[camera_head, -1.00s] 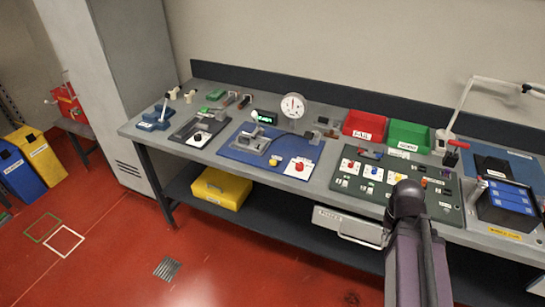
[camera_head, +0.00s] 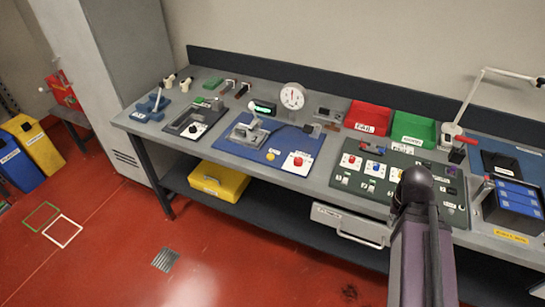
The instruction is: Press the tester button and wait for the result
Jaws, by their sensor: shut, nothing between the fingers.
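A blue mat (camera_head: 232,151) on the bench carries a grey device (camera_head: 248,132) with a white-knobbed lever. On the mat's front part are a small yellow button (camera_head: 271,156) and a red button (camera_head: 298,161) on a white labelled plate. A small black display (camera_head: 263,107) behind the mat shows green, but I cannot read it. A white round dial (camera_head: 292,96) stands behind the mat. Which button is the tester's I cannot tell. My arm's dark joint and purple link rise in front at the right; my gripper is not visible.
A dark green panel (camera_head: 352,187) with several coloured buttons lies right of the mat, partly hidden by my arm. A red bin (camera_head: 367,117) and a green bin (camera_head: 413,129) stand behind it. A blue-topped battery box (camera_head: 510,204) stands at the right. Open floor lies before the bench.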

